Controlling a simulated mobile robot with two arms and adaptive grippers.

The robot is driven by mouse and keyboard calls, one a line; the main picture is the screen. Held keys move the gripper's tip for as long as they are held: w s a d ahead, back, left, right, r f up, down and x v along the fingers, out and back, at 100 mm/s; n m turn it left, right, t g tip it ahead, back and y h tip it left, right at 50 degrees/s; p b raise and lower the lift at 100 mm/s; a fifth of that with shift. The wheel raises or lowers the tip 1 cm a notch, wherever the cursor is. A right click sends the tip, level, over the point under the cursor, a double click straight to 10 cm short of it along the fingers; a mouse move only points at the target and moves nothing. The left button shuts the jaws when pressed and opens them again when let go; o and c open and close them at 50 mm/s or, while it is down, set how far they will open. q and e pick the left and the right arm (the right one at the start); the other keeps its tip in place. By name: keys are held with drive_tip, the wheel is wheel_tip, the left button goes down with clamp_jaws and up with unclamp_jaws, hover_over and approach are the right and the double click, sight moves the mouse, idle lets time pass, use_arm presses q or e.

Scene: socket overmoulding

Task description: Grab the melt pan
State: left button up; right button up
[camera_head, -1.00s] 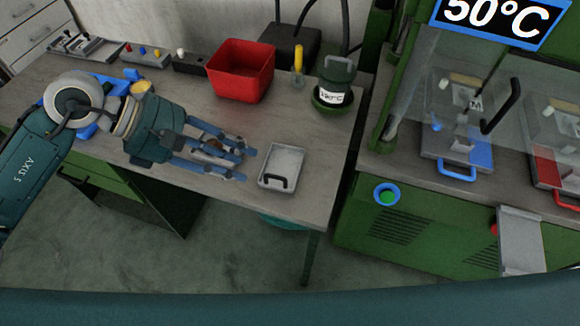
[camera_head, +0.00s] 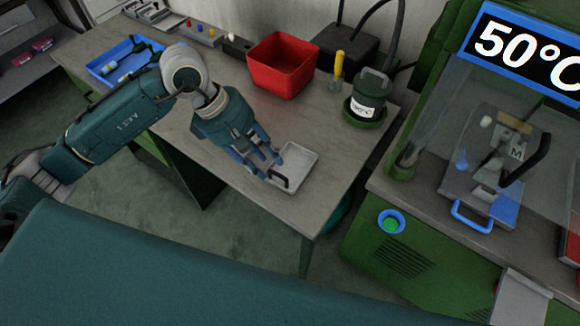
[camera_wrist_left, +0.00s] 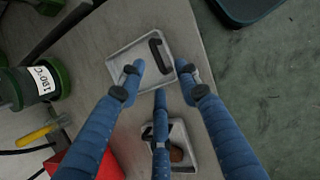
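The melt pan (camera_head: 298,162) is a shallow pale grey tray with a black handle, lying on the workbench near its front edge. It also shows in the left wrist view (camera_wrist_left: 122,62), with its black handle (camera_wrist_left: 158,57) just beyond the fingertips. My left gripper (camera_head: 262,165) is at the pan's left side, by the handle. Its blue fingers (camera_wrist_left: 160,82) are spread, with nothing between them. I cannot tell whether a fingertip touches the pan. A second small tray (camera_wrist_left: 180,135) with a brown piece lies partly hidden behind the fingers. My right gripper is not in view.
A red bin (camera_head: 281,66), a yellow-handled tool (camera_head: 338,67) and a green pot (camera_head: 368,98) stand at the back of the workbench (camera_head: 225,180). A blue tray (camera_head: 108,75) is at its left. The green press machine (camera_head: 385,255) stands to the right.

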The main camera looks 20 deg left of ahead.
sight(271, 168)
use_arm(q)
drive_tip(key=p+x, duration=0.1)
drive_tip(key=x, duration=0.2)
drive_tip(key=shift+d+f, duration=0.1)
drive_tip(key=shift+f, duration=0.3)
drive_tip(key=shift+d+f+p, duration=0.1)
drive_tip(key=shift+f+p, duration=0.2)
drive_tip(key=shift+w+f, duration=0.1)
drive_tip(key=shift+f, duration=0.05)
drive_tip(key=shift+d, duration=0.1)
drive_tip(key=c, duration=0.8)
clamp_jaws()
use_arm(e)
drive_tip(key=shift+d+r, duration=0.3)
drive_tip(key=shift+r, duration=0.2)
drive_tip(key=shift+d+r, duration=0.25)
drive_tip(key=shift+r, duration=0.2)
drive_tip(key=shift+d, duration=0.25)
